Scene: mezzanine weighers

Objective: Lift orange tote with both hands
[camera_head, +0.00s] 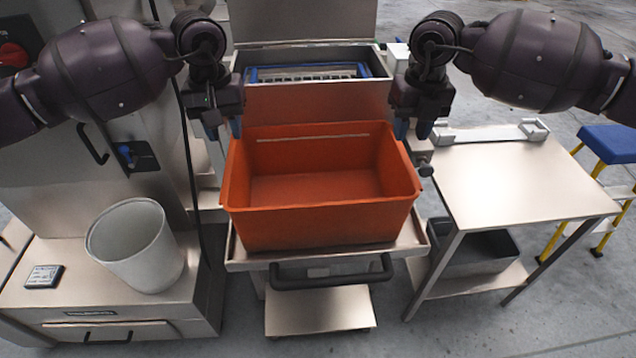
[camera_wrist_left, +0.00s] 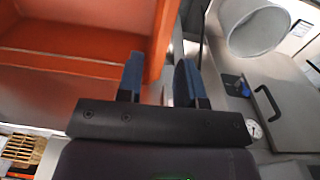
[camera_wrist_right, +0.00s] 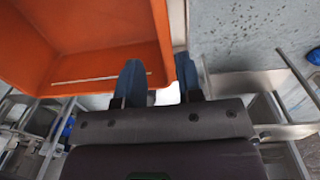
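An empty orange tote (camera_head: 320,222) stands upright on a metal platform (camera_head: 243,257) in the middle of the head view. My left gripper (camera_head: 224,128) is at the tote's far left corner, pointing down. In the left wrist view its blue fingers (camera_wrist_left: 160,82) are apart, with the tote's side wall (camera_wrist_left: 160,40) lying in line with the gap. My right gripper (camera_head: 412,130) is at the far right corner, also pointing down. In the right wrist view its fingers (camera_wrist_right: 158,82) are apart, with the tote wall (camera_wrist_right: 160,35) in line with the gap. I cannot tell whether either finger touches the rim.
A black handle (camera_head: 330,275) runs along the platform's front. A metal table (camera_head: 520,185) stands to the right, with a grey bin (camera_head: 478,250) beneath. A white bucket (camera_head: 135,245) stands on a cabinet at left. An open metal box (camera_head: 310,55) is behind the tote.

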